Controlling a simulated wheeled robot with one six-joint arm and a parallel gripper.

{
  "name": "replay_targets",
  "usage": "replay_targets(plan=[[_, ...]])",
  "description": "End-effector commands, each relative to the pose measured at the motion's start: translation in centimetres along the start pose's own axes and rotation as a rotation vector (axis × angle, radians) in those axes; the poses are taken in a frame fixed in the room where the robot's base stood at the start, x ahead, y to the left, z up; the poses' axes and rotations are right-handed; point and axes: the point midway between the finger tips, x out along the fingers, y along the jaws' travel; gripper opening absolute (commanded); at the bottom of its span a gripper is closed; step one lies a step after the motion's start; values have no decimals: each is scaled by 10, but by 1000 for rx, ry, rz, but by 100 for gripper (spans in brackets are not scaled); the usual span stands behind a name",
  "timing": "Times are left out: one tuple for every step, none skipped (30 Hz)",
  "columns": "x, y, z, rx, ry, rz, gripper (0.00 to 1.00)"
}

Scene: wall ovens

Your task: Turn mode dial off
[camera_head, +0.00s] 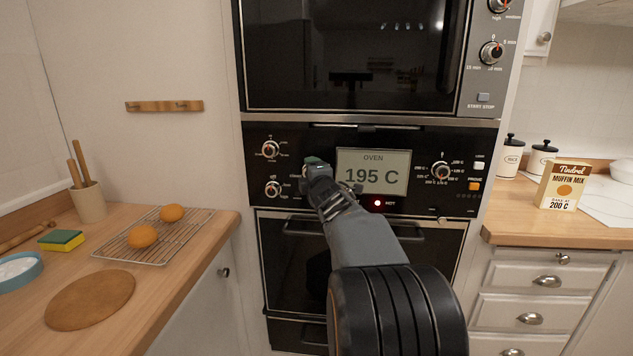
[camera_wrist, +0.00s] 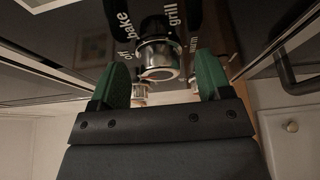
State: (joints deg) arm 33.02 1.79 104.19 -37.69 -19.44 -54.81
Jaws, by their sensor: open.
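The mode dial (camera_wrist: 160,55) is a silver knob on the dark oven panel, with the words off, bake, grill and warm around it in the wrist view. My gripper (camera_wrist: 162,80) is open, its two green fingers on either side of the dial's front end. I cannot tell whether they touch it. In the head view my gripper (camera_head: 317,164) is in front of the panel, left of the oven display (camera_head: 373,174). I cannot tell for sure which head-view knob is the mode dial; my gripper may hide it. The dial's pointer setting is not clear.
An upper knob (camera_head: 270,148) and a lower knob (camera_head: 272,188) are left of my gripper; another knob (camera_head: 440,171) is right of the display, which reads 195 C. A red HOT light (camera_head: 377,203) is lit. The oven door handle (camera_head: 400,229) sits below the panel.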

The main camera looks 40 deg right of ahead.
Motion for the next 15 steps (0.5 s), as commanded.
replay_targets(plan=[[-5, 1, 0, -1, -1, 2, 71], [-9, 2, 0, -1, -1, 3, 71], [-15, 1, 0, 0, -1, 3, 71], [-20, 2, 0, 0, -1, 4, 71], [-26, 1, 0, 1, -1, 4, 71], [-34, 2, 0, 0, -2, 4, 71], [-40, 2, 1, -1, -2, 4, 71], [-47, 2, 1, -1, -2, 3, 71], [-56, 2, 0, 0, -2, 3, 71], [-62, 2, 0, -1, -2, 3, 71], [-68, 3, 0, -2, -2, 3, 71], [-76, 3, 0, -1, -2, 4, 71], [-82, 2, 0, -1, -2, 4, 71], [-88, 3, 1, -1, -2, 3, 71], [-95, 3, 1, -1, -2, 4, 71]])
